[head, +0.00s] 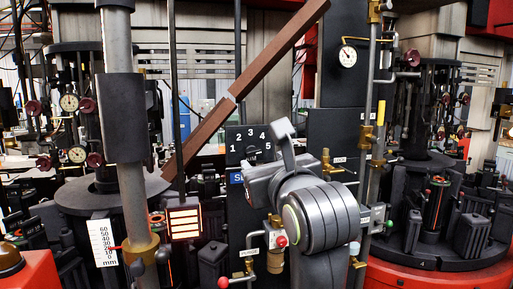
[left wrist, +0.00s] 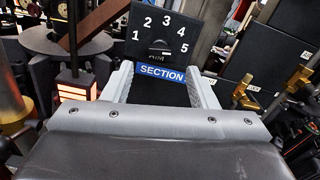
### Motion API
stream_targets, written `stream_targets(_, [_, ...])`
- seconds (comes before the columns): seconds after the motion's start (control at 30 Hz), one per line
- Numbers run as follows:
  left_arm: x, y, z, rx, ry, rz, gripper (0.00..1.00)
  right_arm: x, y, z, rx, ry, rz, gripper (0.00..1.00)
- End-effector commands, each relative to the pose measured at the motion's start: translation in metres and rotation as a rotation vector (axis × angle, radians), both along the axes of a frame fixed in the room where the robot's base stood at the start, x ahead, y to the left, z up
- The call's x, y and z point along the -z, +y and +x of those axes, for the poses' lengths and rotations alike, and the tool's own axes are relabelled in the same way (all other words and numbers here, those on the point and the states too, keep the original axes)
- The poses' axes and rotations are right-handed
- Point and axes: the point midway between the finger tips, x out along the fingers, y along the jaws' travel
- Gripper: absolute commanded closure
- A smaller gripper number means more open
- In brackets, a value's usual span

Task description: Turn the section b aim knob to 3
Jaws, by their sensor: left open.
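The aim dial plate (head: 251,135) is a black panel with white numbers 1 to 5 in an arc. In the left wrist view the plate (left wrist: 146,22) is straight ahead. The dark aim knob (left wrist: 160,46) sits below the numbers, above small lettering and a blue SECTION sign (left wrist: 160,72). The section letter is hidden. Which number the knob points to I cannot tell. My left gripper (head: 272,155) is in front of the plate and partly covers it. In the left wrist view its fingers (left wrist: 161,88) are apart and empty, short of the knob. My right gripper is not in view.
A brown diagonal bar (head: 240,90) crosses just left of the plate. A glowing lamp box (head: 183,219) and a grey column (head: 125,130) stand to the left. Brass valves and a pipe (head: 368,130) stand close on the right.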

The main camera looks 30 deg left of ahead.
Motion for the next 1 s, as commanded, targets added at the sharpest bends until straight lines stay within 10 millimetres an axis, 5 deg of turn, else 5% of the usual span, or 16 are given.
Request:
stream_targets(0.5, [-0.001, 0.044, 0.037, -0.002, 0.002, 0.004, 0.47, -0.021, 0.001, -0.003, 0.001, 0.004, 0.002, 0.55])
stream_targets(0.93, [0.0, 0.048, 0.041, 0.001, 0.001, 0.001, 0.47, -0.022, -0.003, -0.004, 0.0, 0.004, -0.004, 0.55])
stream_targets(1.0, [0.0, 0.048, 0.041, 0.001, 0.001, 0.001, 0.55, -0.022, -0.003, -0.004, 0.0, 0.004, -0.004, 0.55])
